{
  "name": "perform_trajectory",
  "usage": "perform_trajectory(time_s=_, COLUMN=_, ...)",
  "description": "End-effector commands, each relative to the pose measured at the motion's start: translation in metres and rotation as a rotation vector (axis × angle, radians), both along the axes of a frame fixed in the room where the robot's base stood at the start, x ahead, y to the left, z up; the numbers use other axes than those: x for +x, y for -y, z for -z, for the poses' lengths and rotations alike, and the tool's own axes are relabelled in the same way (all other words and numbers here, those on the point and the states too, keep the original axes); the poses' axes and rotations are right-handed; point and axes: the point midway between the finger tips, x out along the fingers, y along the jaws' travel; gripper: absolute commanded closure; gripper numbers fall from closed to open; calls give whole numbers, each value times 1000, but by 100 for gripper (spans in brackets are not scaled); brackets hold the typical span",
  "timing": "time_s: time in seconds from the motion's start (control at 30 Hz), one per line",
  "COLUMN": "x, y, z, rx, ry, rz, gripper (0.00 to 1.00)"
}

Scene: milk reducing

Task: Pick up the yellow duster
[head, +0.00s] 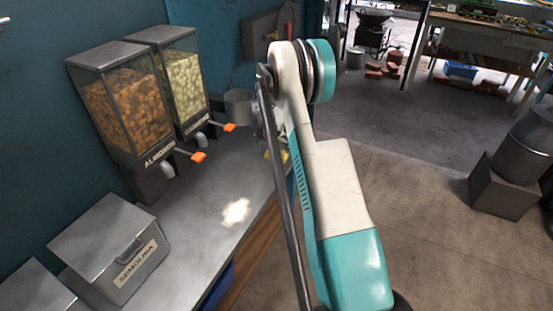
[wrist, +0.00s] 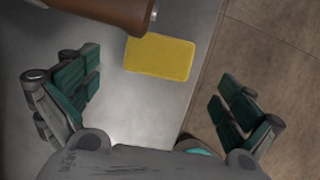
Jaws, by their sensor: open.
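The yellow duster (wrist: 160,57) lies flat on the grey metal counter in the wrist view, close to the counter's edge. It is a rounded rectangle. A brown object overlaps its upper left corner in the picture. My gripper (wrist: 160,84) is open and empty, with its green-padded fingers apart to the left and right of the duster in the picture. They do not appear to touch it; I cannot tell the height gap. In the head view my arm hides most of that spot, and only a small yellow patch (head: 284,156) shows beside it.
The brown rounded object (wrist: 112,14) with a metal end is close to the duster. On the counter (head: 205,235) stand two dispensers (head: 125,105) with orange-tipped levers, a metal cup (head: 238,104) and a semolina box (head: 110,245). The floor right of the counter is open.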

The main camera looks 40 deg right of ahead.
Motion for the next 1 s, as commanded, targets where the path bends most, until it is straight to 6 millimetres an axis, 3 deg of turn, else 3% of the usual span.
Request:
perform_trajectory(time_s=0.27, x=3, y=6, z=16, rx=0, ry=0, rz=1, gripper=0)
perform_trajectory(time_s=0.6, x=11, y=22, z=56, rx=0, ry=1, rz=2, gripper=0)
perform_trajectory(time_s=0.87, x=12, y=23, z=57, rx=0, ry=0, rz=1, gripper=0)
perform_trajectory(time_s=1.0, x=12, y=23, z=57, rx=0, ry=0, rz=1, gripper=32)
